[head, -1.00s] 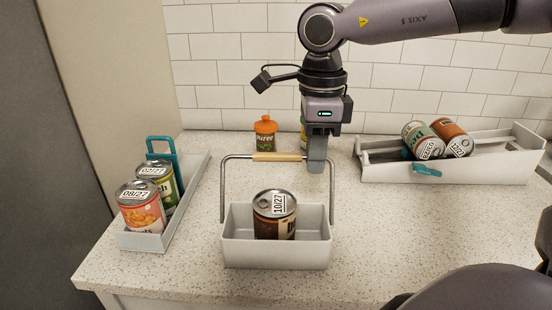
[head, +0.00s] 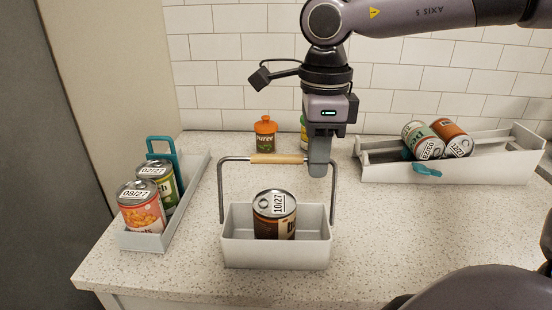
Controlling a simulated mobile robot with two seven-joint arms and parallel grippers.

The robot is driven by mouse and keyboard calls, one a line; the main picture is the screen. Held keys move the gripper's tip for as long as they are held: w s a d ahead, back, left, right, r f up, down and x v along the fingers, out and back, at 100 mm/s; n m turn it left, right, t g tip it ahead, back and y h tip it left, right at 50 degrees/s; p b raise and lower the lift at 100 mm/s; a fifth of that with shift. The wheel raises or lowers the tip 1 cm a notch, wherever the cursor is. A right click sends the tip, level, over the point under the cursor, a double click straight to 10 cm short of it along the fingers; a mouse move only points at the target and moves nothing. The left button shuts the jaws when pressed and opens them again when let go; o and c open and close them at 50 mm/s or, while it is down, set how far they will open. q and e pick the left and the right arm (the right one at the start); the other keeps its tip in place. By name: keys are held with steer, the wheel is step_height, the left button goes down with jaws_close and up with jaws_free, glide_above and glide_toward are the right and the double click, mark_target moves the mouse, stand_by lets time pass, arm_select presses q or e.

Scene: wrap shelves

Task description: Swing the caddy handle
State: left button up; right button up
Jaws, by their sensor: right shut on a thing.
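The caddy (head: 276,258) is an open light grey box on the counter, with a can (head: 274,214) marked 10/27 standing in it. Its grey wire handle (head: 221,190) stands raised above the box, with a wooden grip (head: 276,159) along the top bar. My right gripper (head: 319,170) points down at the right end of the top bar and is shut on the handle there. Its fingers hide that part of the bar. My left gripper is not in view.
A grey tray (head: 140,241) with cans and a teal handle stands at the left. A sloped grey rack (head: 480,172) with two cans stands at the back right. An orange bottle (head: 265,135) and a partly hidden green-capped container (head: 304,130) stand behind the caddy.

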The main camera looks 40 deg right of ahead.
steer(key=shift+o, duration=0.2)
steer(key=shift+s+a+f, duration=0.1)
steer(key=shift+s+f, duration=0.2)
steer(key=shift+o, duration=0.2)
steer(key=shift+s+a, duration=0.3)
steer(key=shift+s, duration=0.1)
steer(key=shift+s+a+r+b, duration=0.3)
steer(key=shift+s+a+b, duration=0.1)
steer(key=shift+s+a, duration=0.1)
steer(key=o, duration=0.4)
steer(key=shift+r, duration=0.1)
step_height(320, 180, up, 7)
steer(key=p, duration=0.5)
